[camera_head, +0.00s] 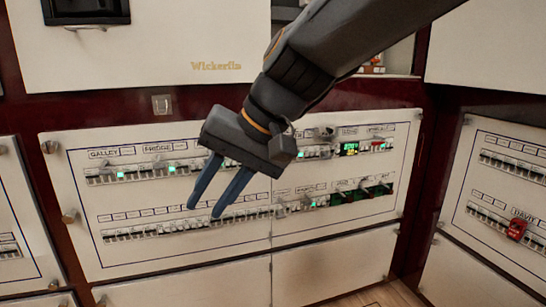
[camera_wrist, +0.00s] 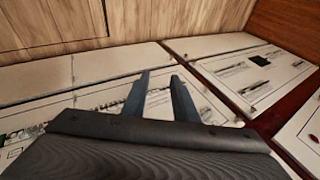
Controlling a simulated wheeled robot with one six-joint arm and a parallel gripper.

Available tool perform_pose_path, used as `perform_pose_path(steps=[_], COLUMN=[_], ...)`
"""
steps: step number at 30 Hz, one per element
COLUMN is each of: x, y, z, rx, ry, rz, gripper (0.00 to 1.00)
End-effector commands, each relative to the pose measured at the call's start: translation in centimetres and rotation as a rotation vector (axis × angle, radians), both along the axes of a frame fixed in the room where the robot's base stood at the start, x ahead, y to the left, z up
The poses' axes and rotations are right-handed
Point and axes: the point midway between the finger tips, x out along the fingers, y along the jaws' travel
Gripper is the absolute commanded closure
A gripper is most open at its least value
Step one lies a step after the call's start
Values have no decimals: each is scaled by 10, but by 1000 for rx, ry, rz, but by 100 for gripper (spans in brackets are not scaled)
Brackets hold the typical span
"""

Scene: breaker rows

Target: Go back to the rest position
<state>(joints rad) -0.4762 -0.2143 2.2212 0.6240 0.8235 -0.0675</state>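My gripper (camera_head: 205,196) hangs in front of the middle breaker panel (camera_head: 75,240) in the head view, fingers pointing down and left. Its two blue fingers stand apart with nothing between them. In the wrist view the gripper (camera_wrist: 160,85) also shows spread, empty fingers over the panel fronts. The arm hides part of the upper breaker row (camera_head: 122,174). The lower breaker row (camera_head: 140,232) passes behind the fingertips; I cannot tell whether they touch it.
A left panel (camera_head: 15,200) is partly in view. Round knobs stick out at panel edges. A white upper cabinet (camera_head: 150,65) stands above. Wooden floor (camera_head: 385,296) shows at the bottom right.

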Motion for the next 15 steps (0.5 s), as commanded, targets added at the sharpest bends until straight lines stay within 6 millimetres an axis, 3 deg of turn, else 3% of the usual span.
perform_pose_path(steps=[1,6,15], x=[-23,-74,-139], y=[-8,-38,-95], z=[-23,-79,-143], rx=[-59,-221,-432], ry=[11,20,13], rz=[41,155,328], gripper=[74,74,74])
